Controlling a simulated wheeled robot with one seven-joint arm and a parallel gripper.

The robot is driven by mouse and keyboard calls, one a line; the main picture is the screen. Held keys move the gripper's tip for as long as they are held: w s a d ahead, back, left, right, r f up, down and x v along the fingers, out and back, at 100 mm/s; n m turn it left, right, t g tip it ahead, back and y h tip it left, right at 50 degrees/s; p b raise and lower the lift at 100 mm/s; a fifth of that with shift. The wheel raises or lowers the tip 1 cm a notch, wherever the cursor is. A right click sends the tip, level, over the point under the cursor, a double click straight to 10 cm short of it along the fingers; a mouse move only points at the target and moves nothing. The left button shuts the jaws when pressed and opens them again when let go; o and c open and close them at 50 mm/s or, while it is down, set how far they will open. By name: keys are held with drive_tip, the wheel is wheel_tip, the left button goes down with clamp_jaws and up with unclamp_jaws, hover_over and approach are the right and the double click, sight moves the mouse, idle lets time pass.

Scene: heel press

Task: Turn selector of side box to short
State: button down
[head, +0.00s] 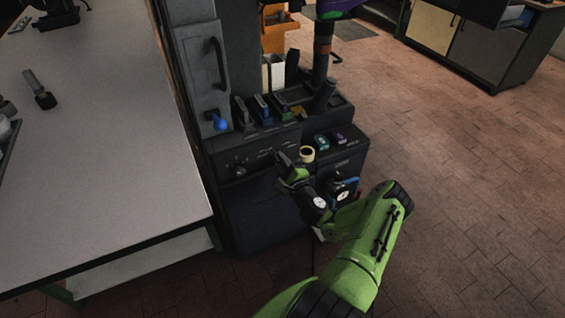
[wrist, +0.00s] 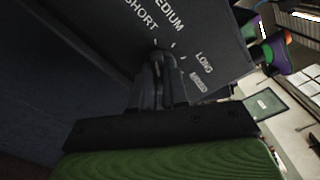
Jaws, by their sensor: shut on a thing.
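The dark panel of the side box (wrist: 104,42) fills the upper left of the wrist view. It bears the white words SHORT, MEDIUM and LONG, with short white marks below them. The selector (wrist: 158,56) is a small dark knob just below the marks. My gripper (wrist: 160,68) is shut on it, with a finger on each side. The fingers hide most of the knob, and I cannot tell which word it points to. In the head view my gripper (head: 285,170) is at the front of the dark press, and the selector is hidden there.
A grey table (head: 100,130) stands left of the press (head: 262,210), its edge close by. Small coloured items and a blue knob (head: 220,122) are on the press. A cream roll (head: 307,154) is close to my gripper. Brick floor lies open at the right.

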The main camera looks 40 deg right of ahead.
drive_tip(key=shift+f, duration=0.1)
drive_tip(key=c, duration=1.1)
unclamp_jaws()
drive_tip(key=shift+c, duration=0.2)
drive_tip(key=p+v, duration=0.3)
drive_tip(key=v, duration=1.3)
drive_tip(key=shift+w, duration=0.1)
